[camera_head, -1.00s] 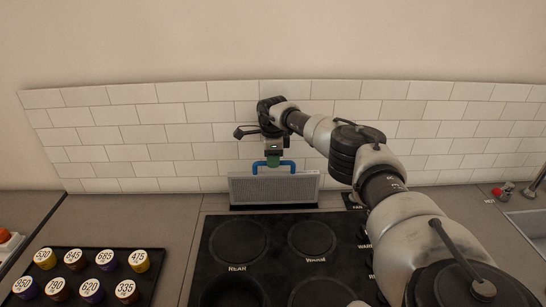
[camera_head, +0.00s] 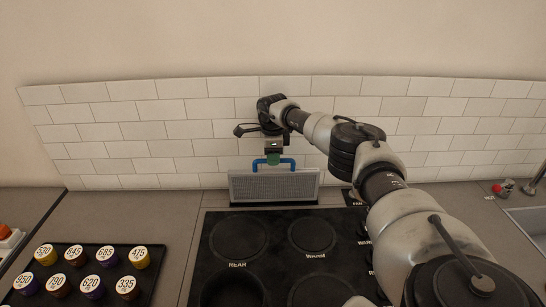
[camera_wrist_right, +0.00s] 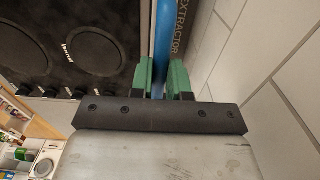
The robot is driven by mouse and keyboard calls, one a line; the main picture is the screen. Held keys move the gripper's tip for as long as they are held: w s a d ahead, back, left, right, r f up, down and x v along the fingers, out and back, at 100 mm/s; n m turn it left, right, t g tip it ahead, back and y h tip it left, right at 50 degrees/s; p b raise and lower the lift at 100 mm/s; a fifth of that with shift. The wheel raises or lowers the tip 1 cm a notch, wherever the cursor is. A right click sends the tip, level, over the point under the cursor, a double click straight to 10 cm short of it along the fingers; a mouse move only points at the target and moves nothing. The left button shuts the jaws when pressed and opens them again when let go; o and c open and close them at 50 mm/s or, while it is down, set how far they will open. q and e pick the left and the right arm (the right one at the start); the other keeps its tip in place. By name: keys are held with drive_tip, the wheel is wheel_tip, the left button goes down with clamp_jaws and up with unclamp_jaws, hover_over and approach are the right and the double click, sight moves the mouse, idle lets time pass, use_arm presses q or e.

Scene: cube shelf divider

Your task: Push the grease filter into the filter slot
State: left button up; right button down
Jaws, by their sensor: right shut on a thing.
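The grease filter (camera_head: 274,189) is a grey mesh panel with a blue handle (camera_head: 289,163) on top. It stands upright behind the cooktop, close to the tiled wall. My right gripper (camera_head: 273,158) is above it and shut on the blue handle. In the right wrist view the green fingers (camera_wrist_right: 162,80) sit on both sides of the blue handle bar (camera_wrist_right: 162,40). A dark strip lettered EXTRACTOR (camera_wrist_right: 182,30) runs beside the bar there. The filter's lower edge meets the slot area, and how deep it sits is hard to tell. My left gripper is not in view.
A black cooktop (camera_head: 275,240) lies in front of the filter. A black tray (camera_head: 125,285) of numbered, coloured round-topped things is at the left. A sink (camera_head: 530,222) and a tap with a red part are at the right. The tiled wall (camera_head: 170,130) is close behind.

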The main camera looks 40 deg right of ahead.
sight(273, 171)
drive_tip(key=shift+f+b, duration=2.15)
drive_tip(key=shift+f, duration=0.8)
drive_tip(key=shift+f+b, duration=3.45)
drive_tip(key=shift+f, duration=0.75)
drive_tip(key=c, duration=1)
unclamp_jaws()
drive_tip(key=shift+r, duration=0.1)
wheel_tip(273, 171, up, 5)
drive_tip(key=p, duration=0.4)
